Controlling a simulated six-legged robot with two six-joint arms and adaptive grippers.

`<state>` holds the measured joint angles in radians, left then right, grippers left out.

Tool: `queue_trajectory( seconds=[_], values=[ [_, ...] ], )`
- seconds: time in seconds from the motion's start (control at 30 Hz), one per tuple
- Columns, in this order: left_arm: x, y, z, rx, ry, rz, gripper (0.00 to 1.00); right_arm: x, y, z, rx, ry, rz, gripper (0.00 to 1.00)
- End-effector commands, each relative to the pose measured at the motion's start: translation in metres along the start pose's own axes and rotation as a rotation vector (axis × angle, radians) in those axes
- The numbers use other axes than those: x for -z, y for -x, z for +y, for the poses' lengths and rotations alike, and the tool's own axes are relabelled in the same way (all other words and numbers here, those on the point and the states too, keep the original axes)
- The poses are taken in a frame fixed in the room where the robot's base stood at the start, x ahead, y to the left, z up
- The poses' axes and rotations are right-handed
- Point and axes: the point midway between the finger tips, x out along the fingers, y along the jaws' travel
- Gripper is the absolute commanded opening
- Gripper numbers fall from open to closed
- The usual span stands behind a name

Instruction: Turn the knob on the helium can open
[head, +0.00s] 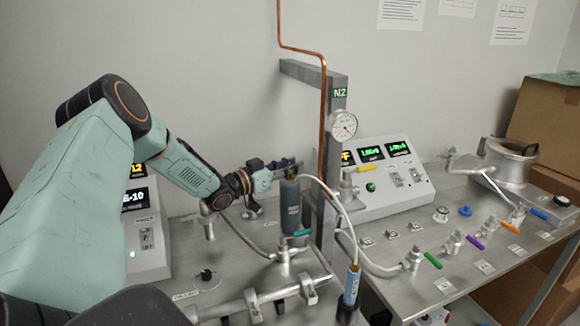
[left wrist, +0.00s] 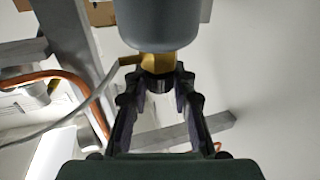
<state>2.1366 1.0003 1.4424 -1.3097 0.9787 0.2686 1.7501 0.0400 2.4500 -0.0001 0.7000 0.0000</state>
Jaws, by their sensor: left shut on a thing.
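The helium can is a dark grey upright cylinder (head: 290,208) at the middle of the bench in the head view. In the left wrist view the can (left wrist: 157,24) shows at the top with a brass fitting (left wrist: 157,61) and a small black knob (left wrist: 158,83) on its end. My left gripper (head: 291,169) reaches in from the left at the can's top. In the left wrist view the left gripper (left wrist: 159,88) has its two fingertips on either side of the knob, shut on it. How far the knob is turned cannot be told. My right gripper is not in view.
A pale hose (head: 332,192) runs from the can's top to a blue wand (head: 351,287). A grey post (head: 331,205) with a copper pipe (head: 323,110) and a gauge (head: 342,125) stands close right of the can. Steel pipework (head: 262,300) lies in front. Valves with coloured handles are farther right.

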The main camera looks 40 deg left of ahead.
Motion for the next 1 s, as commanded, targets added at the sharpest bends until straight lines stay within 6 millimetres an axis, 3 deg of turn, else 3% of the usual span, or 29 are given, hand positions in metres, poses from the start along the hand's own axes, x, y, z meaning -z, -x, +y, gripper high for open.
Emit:
queue_trajectory(
  seconds=[0.13, 0.37, 0.7, 1.0],
  values=[
    [0.0002, 0.0000, 0.0000, 0.000, 0.000, 0.001, 0.00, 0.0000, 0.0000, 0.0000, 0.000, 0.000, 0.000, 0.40],
    [0.0005, -0.0003, -0.0009, -0.020, -0.003, 0.004, 0.00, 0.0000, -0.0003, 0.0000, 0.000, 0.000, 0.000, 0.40],
    [-0.0005, -0.0010, -0.0021, -0.231, -0.008, 0.005, 0.00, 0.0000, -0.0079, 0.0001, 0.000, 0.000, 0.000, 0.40],
    [0.0025, -0.0006, -0.0020, -0.220, -0.002, 0.009, 0.00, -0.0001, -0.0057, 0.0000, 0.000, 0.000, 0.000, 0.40]
  ],
)
